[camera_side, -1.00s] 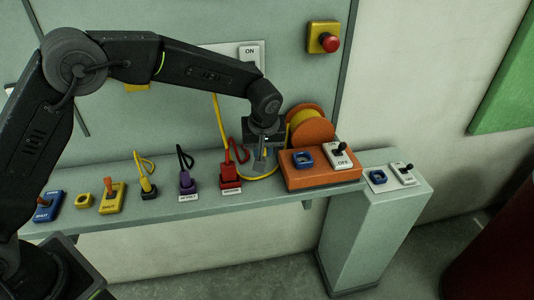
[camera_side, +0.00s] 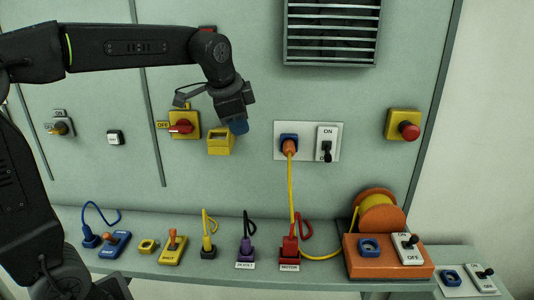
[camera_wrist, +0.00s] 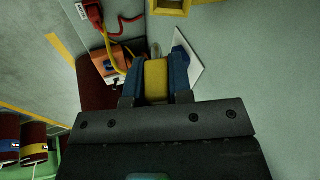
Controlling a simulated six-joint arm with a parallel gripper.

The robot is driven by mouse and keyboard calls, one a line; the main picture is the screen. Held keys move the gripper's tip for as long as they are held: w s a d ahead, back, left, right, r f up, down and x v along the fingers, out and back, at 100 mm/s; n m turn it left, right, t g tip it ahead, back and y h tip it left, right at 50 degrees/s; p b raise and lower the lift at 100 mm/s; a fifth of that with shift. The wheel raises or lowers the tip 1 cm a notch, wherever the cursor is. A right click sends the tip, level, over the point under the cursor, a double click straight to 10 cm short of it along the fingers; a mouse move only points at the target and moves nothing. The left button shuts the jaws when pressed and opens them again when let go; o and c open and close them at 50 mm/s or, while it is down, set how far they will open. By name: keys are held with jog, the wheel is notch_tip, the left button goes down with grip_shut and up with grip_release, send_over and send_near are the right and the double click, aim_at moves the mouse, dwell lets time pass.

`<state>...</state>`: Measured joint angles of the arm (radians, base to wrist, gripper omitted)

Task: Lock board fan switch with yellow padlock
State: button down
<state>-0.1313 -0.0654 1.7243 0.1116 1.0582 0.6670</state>
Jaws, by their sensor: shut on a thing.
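My gripper (camera_side: 238,126), with blue fingertips, is raised in front of the board, just right of an open yellow box (camera_side: 220,142). In the wrist view my gripper (camera_wrist: 156,82) is shut on a yellow block, which looks like the yellow padlock (camera_wrist: 156,78); a small grey piece shows beyond it. Fingers and wrist hide it in the side view. Left of the box is a red rotary switch (camera_side: 182,126) on a yellow plate, labelled OFF. Right of the gripper is a white ON-labelled lever switch (camera_side: 327,144). I cannot tell which is the fan switch.
A vent grille (camera_side: 330,32) is above the lever switch. A yellow cord (camera_side: 292,200) hangs from a blue socket to the shelf (camera_side: 205,285). The shelf holds several plugs and an orange reel box (camera_side: 385,265). A red emergency button (camera_side: 408,130) is at right.

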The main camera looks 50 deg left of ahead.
aim_at(219, 140)
jog(key=s+a+r+m, duration=0.2)
jog(key=s+r+m, duration=0.1)
jog(key=s+r, duration=0.1)
jog(key=shift+s+r+t+h, duration=0.35)
jog(key=shift+r+t+h, duration=0.05)
jog(key=shift+r, duration=0.2)
jog(key=shift+a, duration=0.1)
jog(key=shift+w+a+f, duration=0.25)
jog(key=shift+w+f, duration=0.05)
jog(key=shift+f, duration=0.6)
jog(key=shift+w+a+f, duration=0.25)
jog(key=shift+a+f, duration=0.05)
jog(key=shift+f, duration=0.6)
jog(key=shift+w+a+f, duration=0.25)
jog(key=shift+w+f, duration=0.05)
jog(key=shift+f, duration=0.6)
jog(key=shift+w+a+f, duration=0.15)
jog(key=shift+f, duration=0.3)
jog(key=shift+w+a+f, duration=0.15)
jog(key=shift+f, duration=0.3)
jog(key=c, duration=1.1)
grip_release()
jog(key=shift+o, duration=0.8)
jog(key=v, duration=1.4)
jog(key=shift+s+f, duration=0.1)
jog(key=shift+s, duration=0.05)
